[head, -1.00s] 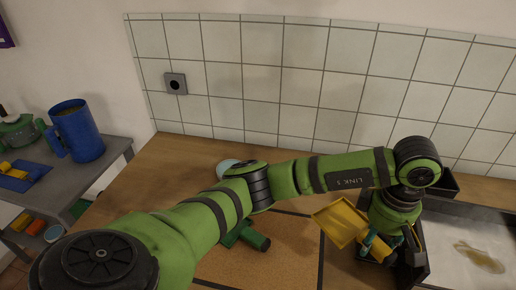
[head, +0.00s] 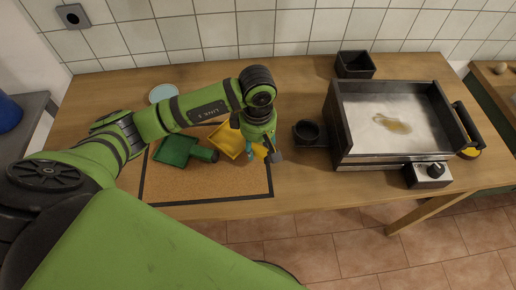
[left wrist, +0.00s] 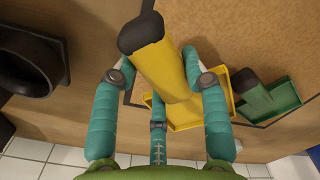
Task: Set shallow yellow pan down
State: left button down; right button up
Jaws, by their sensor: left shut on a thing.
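The shallow yellow pan (head: 227,141) is square with low walls. In the head view it is over the right part of the dark-edged cork mat (head: 215,184). My left gripper (head: 254,152) is shut on its handle. In the left wrist view the teal fingers (left wrist: 163,98) flank the yellow handle (left wrist: 160,62) with its dark tip, and the pan's tray (left wrist: 185,114) shows beyond them, partly hidden. I cannot tell whether the pan touches the mat. My right gripper is not in view.
A green pan (head: 174,150) lies on the mat just left of the yellow one. Right of the mat stand a black cup (head: 307,131) and a griddle (head: 388,122) with a brown stain. A black box (head: 355,64) and a pale blue round thing (head: 163,93) are farther back.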

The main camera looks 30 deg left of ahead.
pick_arm(q)
notch_tip(320, 180, down, 3)
jog(key=shift+f+p, duration=0.1)
jog(key=shift+p, duration=0.5)
jog(key=shift+f, duration=0.15)
jog(key=shift+f+b, duration=0.2)
jog(key=shift+b, duration=0.1)
jog(key=c, duration=0.6)
grip_release()
jog(key=shift+c, duration=0.2)
jog(key=shift+r, duration=0.15)
